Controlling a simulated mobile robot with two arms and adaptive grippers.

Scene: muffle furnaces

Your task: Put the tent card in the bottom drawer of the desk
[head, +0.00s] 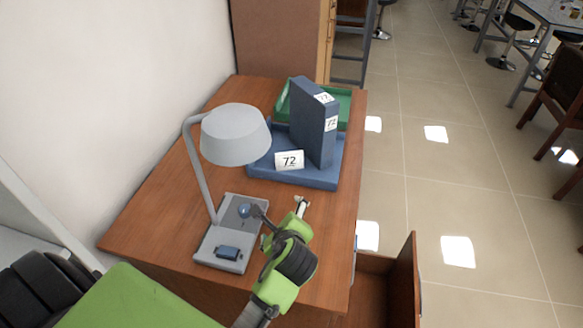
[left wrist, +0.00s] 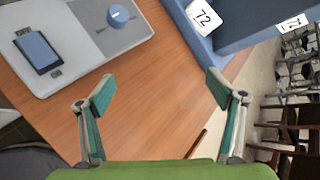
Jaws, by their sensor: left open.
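The tent card (head: 289,160) is small and white with a black 72. It stands upright at the front left part of the blue tray (head: 322,181) on the wooden desk (head: 170,210). It also shows at the top of the left wrist view (left wrist: 204,17). My left gripper (head: 279,218) is open and empty over the desk, between the lamp base and the tray, apart from the card. Its two fingers are spread wide in the left wrist view (left wrist: 160,92). A drawer (head: 404,288) stands open at the desk's right front; its level is unclear. My right gripper is not in view.
A blue box file (head: 313,125) labelled 72 stands in the blue tray behind the card. A green tray (head: 342,107) is behind it. A grey lamp (head: 235,135) stands left of the tray, close to my gripper. Open tiled floor (head: 470,190) lies to the right.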

